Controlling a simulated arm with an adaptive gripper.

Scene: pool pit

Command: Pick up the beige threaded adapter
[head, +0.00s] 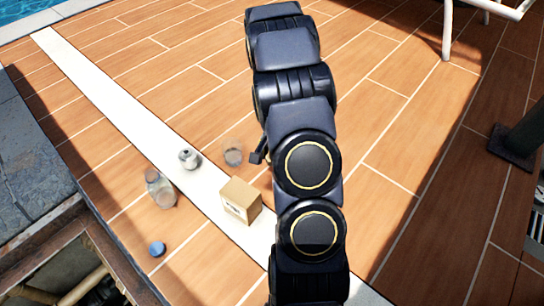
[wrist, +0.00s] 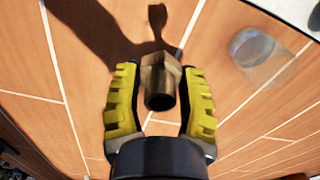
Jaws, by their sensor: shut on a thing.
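The beige threaded adapter (wrist: 160,82) is in the wrist view, a brownish hex-collared fitting with a dark round opening facing the camera. My gripper (wrist: 159,72) has its two yellow ridged fingers on either side of the adapter's collar and is shut on it. Dark shadows lie on the tiles beyond it, and the adapter looks raised off the floor. In the head view my arm hides the adapter and most of the gripper; only a small dark part shows left of the arm.
A clear cup (wrist: 262,58) stands to the right in the wrist view; it also shows in the head view (head: 233,153). A pit edge lies lower left.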

